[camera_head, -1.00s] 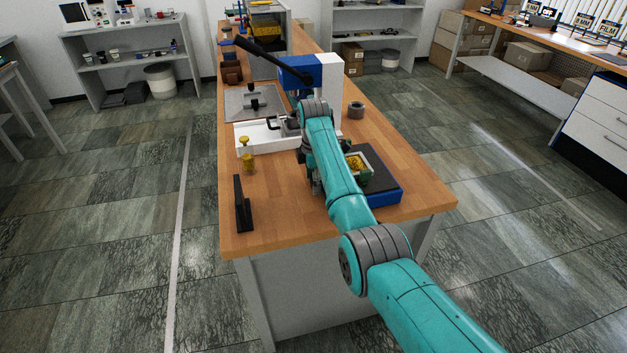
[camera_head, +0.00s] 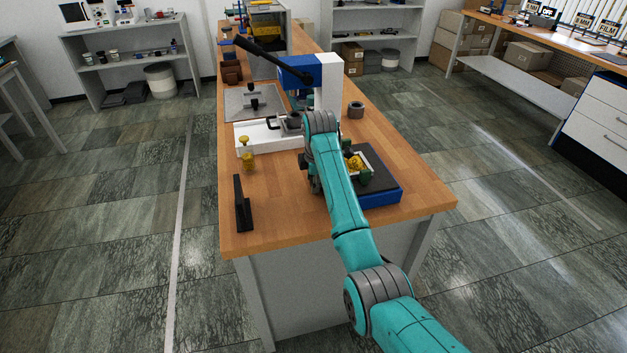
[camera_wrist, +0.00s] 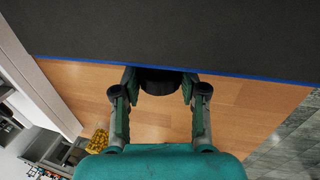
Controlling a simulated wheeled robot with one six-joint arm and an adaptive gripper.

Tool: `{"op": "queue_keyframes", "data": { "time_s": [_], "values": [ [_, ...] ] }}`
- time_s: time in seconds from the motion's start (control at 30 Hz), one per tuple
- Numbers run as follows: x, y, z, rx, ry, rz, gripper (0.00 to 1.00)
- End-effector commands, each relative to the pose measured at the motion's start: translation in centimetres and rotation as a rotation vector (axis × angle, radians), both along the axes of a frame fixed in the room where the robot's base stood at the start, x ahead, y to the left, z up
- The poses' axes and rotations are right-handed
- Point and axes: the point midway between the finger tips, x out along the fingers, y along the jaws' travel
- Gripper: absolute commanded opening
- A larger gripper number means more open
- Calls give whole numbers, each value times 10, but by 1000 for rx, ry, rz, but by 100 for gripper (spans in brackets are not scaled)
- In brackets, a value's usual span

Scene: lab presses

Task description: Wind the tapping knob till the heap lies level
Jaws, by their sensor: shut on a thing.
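The tapping knob (camera_wrist: 159,82) is a dark round knob at the blue edge of a black-topped unit (camera_wrist: 160,35). My gripper (camera_wrist: 160,92) is shut on it, one finger on each side. In the head view my arm hides the knob and gripper. That view shows the unit, with its blue base (camera_head: 386,198), at the bench's near right. A small pale-rimmed tray (camera_head: 366,161) with green blocks at its sides sits on it, partly behind my arm. The yellow heap (camera_head: 353,161) lies in the tray; whether it is level is unclear.
A blue-and-white press (camera_head: 328,80) with a black lever stands behind my arm. Bare wood lies between the stand and the unit.

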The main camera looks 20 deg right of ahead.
Motion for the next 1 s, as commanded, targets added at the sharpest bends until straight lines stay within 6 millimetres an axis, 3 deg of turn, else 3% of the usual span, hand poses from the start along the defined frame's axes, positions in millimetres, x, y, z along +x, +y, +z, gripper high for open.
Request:
{"op": "queue_keyframes", "data": {
  "time_s": [0.47,0.5,0.57,1.0],
  "values": [
    [0,0,1,0,-43,0,7],
    [0,0,1,0,-43,0,50],
    [0,0,1,0,-43,0,65],
    [-2,0,8,0,-42,0,67]
  ]
}}
